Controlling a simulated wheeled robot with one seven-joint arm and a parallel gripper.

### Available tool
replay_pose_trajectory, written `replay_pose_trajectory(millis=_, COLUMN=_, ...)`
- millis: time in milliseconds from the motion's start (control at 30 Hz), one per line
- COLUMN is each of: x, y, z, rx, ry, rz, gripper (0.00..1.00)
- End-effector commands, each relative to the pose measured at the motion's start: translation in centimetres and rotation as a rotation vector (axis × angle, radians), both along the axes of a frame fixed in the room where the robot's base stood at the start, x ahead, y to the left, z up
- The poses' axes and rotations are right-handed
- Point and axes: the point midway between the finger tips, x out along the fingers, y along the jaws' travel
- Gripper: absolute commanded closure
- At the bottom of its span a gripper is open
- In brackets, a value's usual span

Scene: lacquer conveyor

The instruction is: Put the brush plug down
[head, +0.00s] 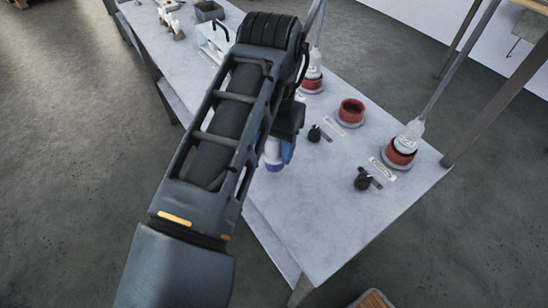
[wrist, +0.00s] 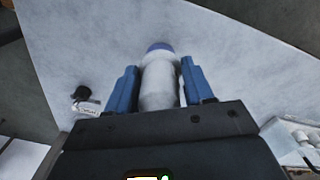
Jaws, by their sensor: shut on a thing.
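The brush plug (wrist: 158,82) is a white cylinder with a blue-violet end, held lengthwise between the two blue fingers of my gripper (wrist: 160,88) in the wrist view. In the head view the plug (head: 272,152) shows below my forearm, over the pale table near its left long edge, with a blue finger of my gripper (head: 287,151) beside it. My gripper is shut on the plug. My arm hides part of both, and I cannot tell whether the plug touches the table top.
The pale table (head: 300,205) has free room in front of the plug. To the right are an open red socket (head: 350,111) and red sockets holding white plugs on rods, one at the near right (head: 401,150). Black knobs (head: 363,181) stand beside them. A white box (head: 212,47) is farther back.

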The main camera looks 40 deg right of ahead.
Motion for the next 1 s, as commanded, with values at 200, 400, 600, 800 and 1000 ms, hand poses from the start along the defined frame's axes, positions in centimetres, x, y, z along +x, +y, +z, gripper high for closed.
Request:
replay_pose_trajectory(millis=200, x=0.0, y=0.0, z=-3.2, rx=0.001, ry=0.0, rz=0.001, gripper=0.85)
replay_pose_trajectory(millis=400, x=0.0, y=0.0, z=-3.3, rx=0.0, ry=0.0, rz=0.001, gripper=0.85)
replay_pose_trajectory(millis=600, x=0.0, y=0.0, z=-3.4, rx=0.0, ry=0.0, rz=0.001, gripper=0.85)
replay_pose_trajectory(millis=800, x=0.0, y=0.0, z=-3.6, rx=0.0, ry=0.0, rz=0.001, gripper=0.38)
replay_pose_trajectory(millis=1000, x=0.0, y=0.0, z=-3.6, rx=0.0, ry=0.0, rz=0.001, gripper=0.23)
